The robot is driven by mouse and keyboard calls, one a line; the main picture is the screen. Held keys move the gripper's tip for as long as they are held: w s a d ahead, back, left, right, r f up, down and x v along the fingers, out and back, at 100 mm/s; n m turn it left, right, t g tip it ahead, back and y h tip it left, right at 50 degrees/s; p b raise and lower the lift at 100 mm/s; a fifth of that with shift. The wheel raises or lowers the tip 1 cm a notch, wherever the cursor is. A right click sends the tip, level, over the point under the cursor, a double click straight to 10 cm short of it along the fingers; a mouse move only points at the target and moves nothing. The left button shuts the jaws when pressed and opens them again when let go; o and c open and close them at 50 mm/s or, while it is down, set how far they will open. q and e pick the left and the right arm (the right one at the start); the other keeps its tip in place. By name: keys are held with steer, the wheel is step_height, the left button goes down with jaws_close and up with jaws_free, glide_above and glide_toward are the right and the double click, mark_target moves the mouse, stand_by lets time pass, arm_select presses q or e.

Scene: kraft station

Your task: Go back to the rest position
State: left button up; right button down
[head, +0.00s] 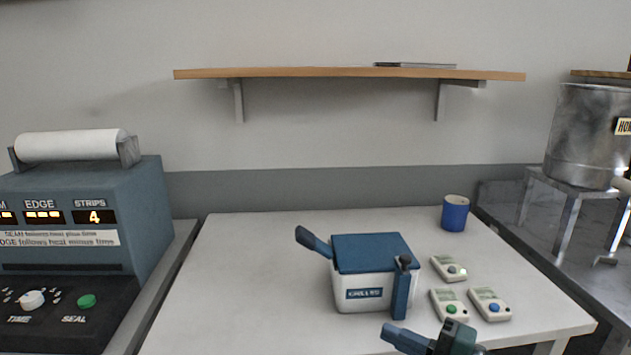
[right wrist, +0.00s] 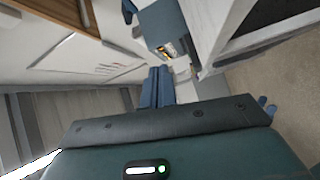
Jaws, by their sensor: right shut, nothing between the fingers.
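My right gripper (head: 392,332) shows at the bottom edge of the head view, in front of the white table and pointing left. Its two blue fingers also show in the right wrist view (right wrist: 157,86), closed together with nothing between them. It is apart from the white box with a blue lid (head: 375,254), which stands on the table behind it. My left gripper is in neither view.
The white table (head: 245,285) also bears a blue cup (head: 455,214) and several small devices with buttons (head: 448,268). A blue sealing machine (head: 145,220) stands at left, and a metal pot (head: 585,135) at right. A wooden shelf (head: 300,73) hangs above. The table's left part is clear.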

steer(key=s+d+f+m+h+p, duration=0.1)
steer(key=s+f+m+h+p, duration=0.3)
steer(key=s+f+m+h, duration=0.7)
steer(key=s+f+m, duration=0.6)
steer(key=f+m, duration=0.2)
steer(key=m, duration=0.4)
steer(key=shift+s+f+m+h, duration=0.15)
steer(key=shift+s+m+h, duration=0.05)
steer(key=shift+m+h, duration=0.1)
steer(key=shift+d, duration=0.15)
